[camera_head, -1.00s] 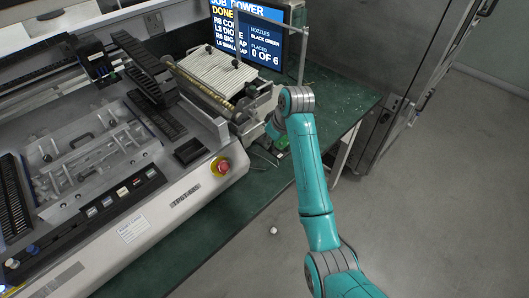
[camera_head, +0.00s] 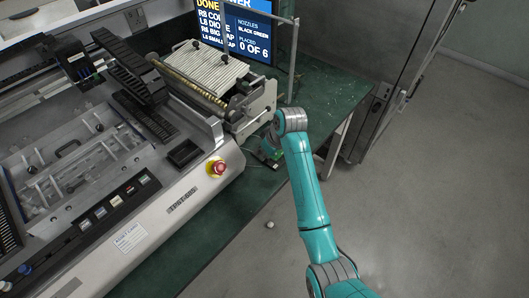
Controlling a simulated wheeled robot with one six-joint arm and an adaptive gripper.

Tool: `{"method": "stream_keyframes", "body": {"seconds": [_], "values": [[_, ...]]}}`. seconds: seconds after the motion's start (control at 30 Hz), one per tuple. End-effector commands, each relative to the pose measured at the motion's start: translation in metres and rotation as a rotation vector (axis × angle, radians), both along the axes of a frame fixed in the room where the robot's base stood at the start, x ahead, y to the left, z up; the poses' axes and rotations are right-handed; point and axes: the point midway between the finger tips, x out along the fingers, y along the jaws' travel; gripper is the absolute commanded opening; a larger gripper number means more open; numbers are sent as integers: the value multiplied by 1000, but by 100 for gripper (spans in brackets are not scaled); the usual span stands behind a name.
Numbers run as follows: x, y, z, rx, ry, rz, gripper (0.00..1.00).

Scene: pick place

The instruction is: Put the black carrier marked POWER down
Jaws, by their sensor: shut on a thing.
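My teal arm reaches up to the machine's right end. My gripper (camera_head: 268,144) is mostly hidden behind my wrist, low over the green bench. Only a small part of this piece shows beside the wrist. No POWER marking is readable on it. I cannot tell whether it touches the bench.
The green bench top (camera_head: 318,95) is clear right of the machine (camera_head: 165,215). A red stop button (camera_head: 216,168) sits on the machine's front.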

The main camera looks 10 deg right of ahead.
Motion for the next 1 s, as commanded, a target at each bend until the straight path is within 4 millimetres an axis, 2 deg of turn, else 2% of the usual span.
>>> {"method": "stream_keyframes", "body": {"seconds": [0.03,0.1,0.13,0.4,0.57,1.0], "values": [[0,0,-1,0,0,0,19],[0,0,-1,0,0,0,36],[0,0,0,0,0,0,39],[0,0,0,0,0,0,39],[-2,-2,10,1,-1,0,39],[-28,-20,85,0,-3,-1,39]]}}
